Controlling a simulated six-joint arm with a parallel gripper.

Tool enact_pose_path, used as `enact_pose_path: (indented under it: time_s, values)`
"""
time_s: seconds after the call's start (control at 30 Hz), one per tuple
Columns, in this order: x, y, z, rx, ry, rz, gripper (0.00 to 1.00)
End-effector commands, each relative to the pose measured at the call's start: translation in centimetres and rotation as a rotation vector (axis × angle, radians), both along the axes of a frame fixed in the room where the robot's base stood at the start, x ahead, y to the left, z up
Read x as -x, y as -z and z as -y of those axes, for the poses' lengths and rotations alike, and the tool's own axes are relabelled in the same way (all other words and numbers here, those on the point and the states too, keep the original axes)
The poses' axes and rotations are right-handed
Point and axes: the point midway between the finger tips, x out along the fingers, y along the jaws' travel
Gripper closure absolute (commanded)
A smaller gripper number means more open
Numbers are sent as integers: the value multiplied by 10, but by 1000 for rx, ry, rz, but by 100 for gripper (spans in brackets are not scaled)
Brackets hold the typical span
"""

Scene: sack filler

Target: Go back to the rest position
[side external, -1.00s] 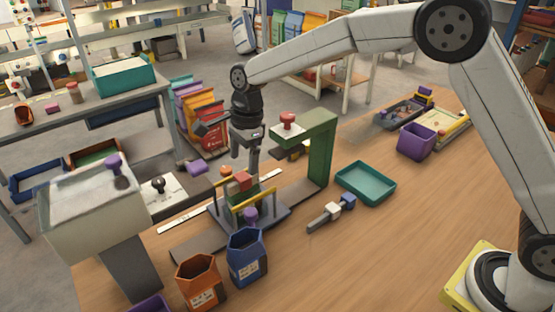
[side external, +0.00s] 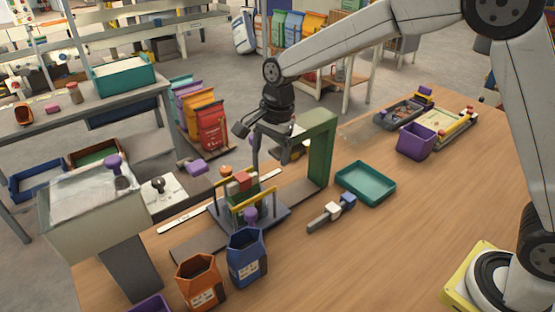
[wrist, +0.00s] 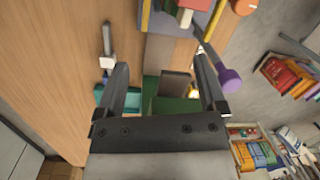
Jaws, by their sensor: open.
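My gripper (side external: 262,162) hangs beside the green press frame (side external: 322,150), above and a little right of the dark filler platform (side external: 262,218). Its two fingers are apart with nothing between them, as the wrist view shows (wrist: 161,66). Red and white blocks (side external: 241,182) sit on the platform between yellow rails, clear of my fingers. The press's head is partly hidden behind my wrist.
A teal tray (side external: 365,184) and a grey tool with a blue and white end (side external: 332,212) lie on the wooden table. Blue (side external: 246,258) and orange (side external: 199,283) bins stand in front. A purple bin (side external: 416,141) is farther back. The table's right middle is clear.

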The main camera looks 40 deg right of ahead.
Motion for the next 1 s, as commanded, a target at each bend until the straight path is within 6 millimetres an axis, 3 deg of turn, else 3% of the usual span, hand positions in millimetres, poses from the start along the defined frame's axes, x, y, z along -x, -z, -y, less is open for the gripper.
enact_pose_path:
  time_s: [0.47,1.0]
  values:
    - [68,18,61,96,-477,119,10]
    - [176,48,115,251,-1104,215,10]
